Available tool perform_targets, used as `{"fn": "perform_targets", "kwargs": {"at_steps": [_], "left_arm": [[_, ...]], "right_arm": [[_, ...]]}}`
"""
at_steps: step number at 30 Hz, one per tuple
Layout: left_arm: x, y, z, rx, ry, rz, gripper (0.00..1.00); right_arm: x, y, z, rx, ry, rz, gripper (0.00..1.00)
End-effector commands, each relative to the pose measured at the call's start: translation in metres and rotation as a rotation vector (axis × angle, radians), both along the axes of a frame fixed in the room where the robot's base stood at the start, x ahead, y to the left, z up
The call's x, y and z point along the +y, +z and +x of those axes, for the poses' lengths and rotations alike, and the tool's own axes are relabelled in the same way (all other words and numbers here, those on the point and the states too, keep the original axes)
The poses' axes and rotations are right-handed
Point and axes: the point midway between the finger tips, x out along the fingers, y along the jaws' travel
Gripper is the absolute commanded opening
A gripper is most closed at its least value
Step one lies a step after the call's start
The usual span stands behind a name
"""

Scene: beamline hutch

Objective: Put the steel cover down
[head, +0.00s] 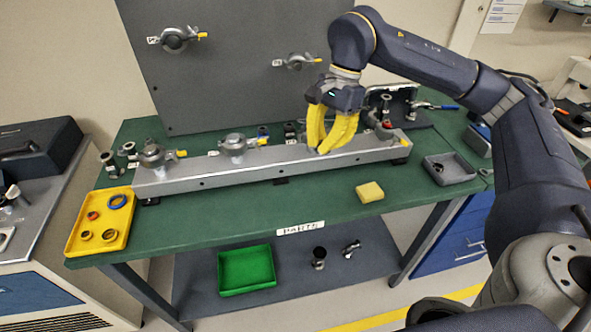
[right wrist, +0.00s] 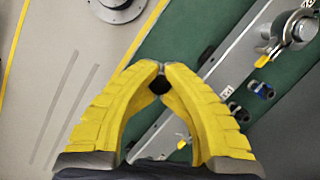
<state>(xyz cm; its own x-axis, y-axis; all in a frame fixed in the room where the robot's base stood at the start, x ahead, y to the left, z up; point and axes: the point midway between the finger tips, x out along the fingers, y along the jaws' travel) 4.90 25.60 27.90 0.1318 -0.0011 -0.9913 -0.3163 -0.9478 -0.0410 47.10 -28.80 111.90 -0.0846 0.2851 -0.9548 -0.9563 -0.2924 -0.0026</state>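My right gripper (head: 319,148) is low over the long grey steel beam on the bench, toward its right half. Its yellow fingers come together at the tips, which the right wrist view (right wrist: 160,72) also shows. A small, dark, round piece, seemingly the steel cover (right wrist: 158,86), sits between the fingers just inside the tips; the fingers hide it in the head view. I cannot tell whether it touches the beam (head: 215,180). My left gripper is not in view.
Clamps (head: 235,146) with yellow handles stand on the beam. A yellow tray (head: 72,240) with rings is at left. A yellow sponge (head: 369,192) and a grey tray (head: 463,176) are at right.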

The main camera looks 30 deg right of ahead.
Motion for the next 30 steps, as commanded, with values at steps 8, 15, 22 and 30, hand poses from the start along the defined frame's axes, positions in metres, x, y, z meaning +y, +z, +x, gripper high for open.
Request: {"fn": "perform_targets", "kwargs": {"at_steps": [8, 15, 22, 30], "left_arm": [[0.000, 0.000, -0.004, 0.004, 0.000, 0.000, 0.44], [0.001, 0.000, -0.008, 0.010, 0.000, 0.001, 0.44], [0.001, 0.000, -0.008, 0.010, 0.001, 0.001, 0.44], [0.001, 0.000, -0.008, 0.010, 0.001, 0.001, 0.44]], "right_arm": [[0.000, -0.062, -0.001, 0.006, 0.000, 0.001, 0.00], [0.000, -0.113, -0.001, 0.006, 0.001, 0.002, 0.00], [0.000, -0.143, 0.000, 0.002, 0.002, 0.002, 0.00], [0.000, -0.153, 0.000, 0.001, 0.001, 0.002, 0.00]]}}
